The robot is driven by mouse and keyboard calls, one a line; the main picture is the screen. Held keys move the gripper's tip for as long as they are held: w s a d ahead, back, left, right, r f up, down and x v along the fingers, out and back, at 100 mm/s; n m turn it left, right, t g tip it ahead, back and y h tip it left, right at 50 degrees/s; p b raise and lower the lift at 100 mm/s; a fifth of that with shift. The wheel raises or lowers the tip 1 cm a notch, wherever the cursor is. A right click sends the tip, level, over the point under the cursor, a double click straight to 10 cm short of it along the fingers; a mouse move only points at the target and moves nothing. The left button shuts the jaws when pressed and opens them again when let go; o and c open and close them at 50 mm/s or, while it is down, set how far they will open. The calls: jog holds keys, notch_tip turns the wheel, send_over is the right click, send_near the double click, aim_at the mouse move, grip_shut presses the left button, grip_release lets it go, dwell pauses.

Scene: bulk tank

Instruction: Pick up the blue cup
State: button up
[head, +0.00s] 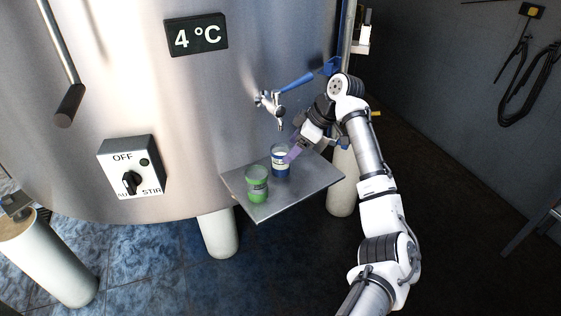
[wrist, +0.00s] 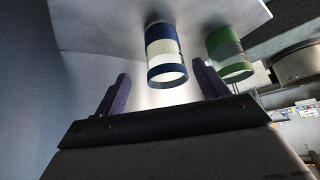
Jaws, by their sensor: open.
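The blue cup (head: 281,161), with a pale band, stands upright on the metal shelf (head: 312,186) under the tap. In the wrist view the blue cup (wrist: 165,55) shows ahead of my gripper, between the lines of its two fingers. My gripper (head: 291,152) is open, with its purple fingers close to the right side of the cup in the head view. In the wrist view my gripper (wrist: 160,85) has nothing between its fingertips that I can see clearly held. Whether a finger touches the cup cannot be told.
A green cup (head: 257,184) stands on the shelf just left of the blue cup; it also shows in the wrist view (wrist: 229,55), near one finger. A tap (head: 270,103) with a blue handle hangs above. The tank wall (head: 215,120) is behind. The shelf's right part is clear.

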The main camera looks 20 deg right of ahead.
aim_at(272, 168)
jog(key=shift+s+a+p+x, duration=0.1)
jog(key=shift+p+x, duration=0.25)
jog(key=shift+x, duration=1.15)
jog(key=shift+s+a+p+x, duration=0.15)
jog(key=shift+p+x, duration=0.2)
jog(key=shift+x, duration=1.2)
jog(key=shift+c, duration=0.4)
jog(key=shift+r, duration=0.1)
jog(key=c, duration=1.1)
jog(key=shift+c, duration=0.2)
